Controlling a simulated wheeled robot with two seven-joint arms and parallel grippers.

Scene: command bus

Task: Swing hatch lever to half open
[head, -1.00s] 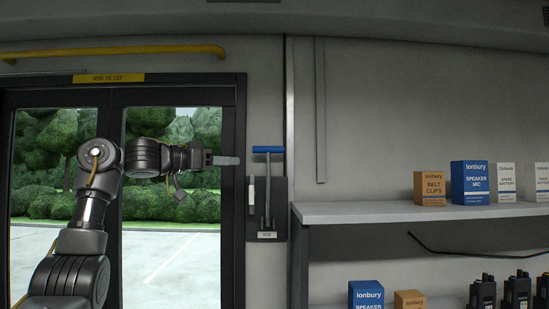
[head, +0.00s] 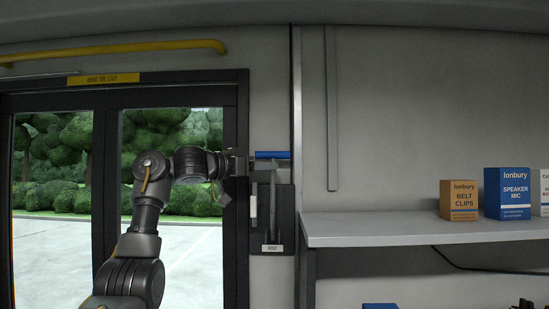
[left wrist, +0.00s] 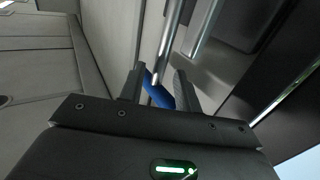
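The hatch lever has a blue crossbar handle (head: 273,155) on a grey metal shaft (head: 272,205). It stands upright on a dark wall plate (head: 284,215) with a small label at its foot. My left gripper (head: 256,163) is at the handle's left end, pointing right. In the left wrist view my left gripper (left wrist: 159,84) is open, with the blue handle (left wrist: 160,94) slanting between its fingers. I cannot tell whether a finger touches it. The handle's left end is partly hidden in the head view. My right gripper is not in view.
A white handle (head: 252,204) sits on the plate's left side. A glass door (head: 172,235) is behind my left arm. A shelf (head: 375,229) with boxes, including an orange box (head: 459,199) and a blue box (head: 507,193), starts just right of the plate.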

